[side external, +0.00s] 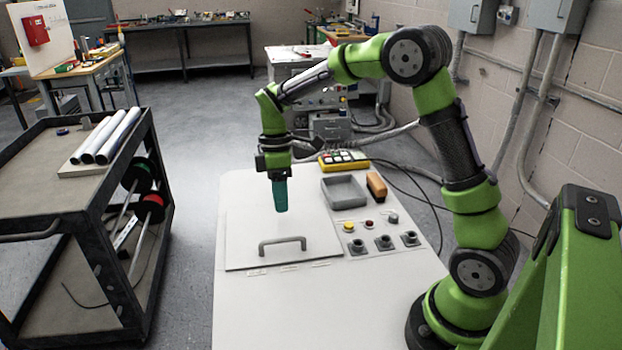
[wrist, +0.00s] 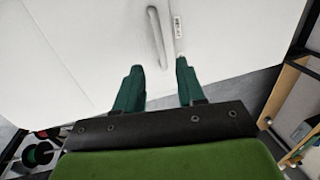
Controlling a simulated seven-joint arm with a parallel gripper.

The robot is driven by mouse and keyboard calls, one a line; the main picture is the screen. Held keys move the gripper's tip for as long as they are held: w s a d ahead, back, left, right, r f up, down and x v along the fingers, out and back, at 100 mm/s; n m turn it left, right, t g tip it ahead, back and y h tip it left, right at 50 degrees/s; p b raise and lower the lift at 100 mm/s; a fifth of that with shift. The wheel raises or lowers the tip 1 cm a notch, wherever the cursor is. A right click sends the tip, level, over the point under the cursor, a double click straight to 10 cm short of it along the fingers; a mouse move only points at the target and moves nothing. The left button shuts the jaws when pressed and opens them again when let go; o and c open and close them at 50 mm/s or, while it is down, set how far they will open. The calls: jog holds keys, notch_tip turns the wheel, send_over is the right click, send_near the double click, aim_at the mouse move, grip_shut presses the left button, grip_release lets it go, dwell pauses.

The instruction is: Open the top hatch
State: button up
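The top hatch (side external: 240,240) is a flat, pale square panel lying closed in the white cabinet top. Its grey bar handle (side external: 282,244) stands near the hatch's front edge. In the wrist view the handle (wrist: 157,38) lies ahead of the fingers, a little left of the gap between them. My gripper (side external: 281,208) points down above the hatch, behind the handle and apart from it. In the wrist view my gripper (wrist: 160,75) has its two teal fingers spread with nothing between them.
On the cabinet top, right of the hatch, are a grey tray (side external: 343,193), an orange-brown block (side external: 376,186), a yellow button box (side external: 343,160), and several buttons and sockets (side external: 383,242). A dark cart (side external: 60,205) with white tubes (side external: 108,137) stands left across a floor gap.

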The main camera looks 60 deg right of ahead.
jog(key=f, duration=0.2)
jog(key=a+f, duration=0.1)
jog(key=f, duration=0.2)
jog(key=s+f, duration=0.1)
jog(key=f, duration=0.2)
jog(key=shift+s+a+f, duration=0.1)
jog(key=shift+a+f, duration=0.05)
jog(key=shift+f, duration=0.1)
grip_shut()
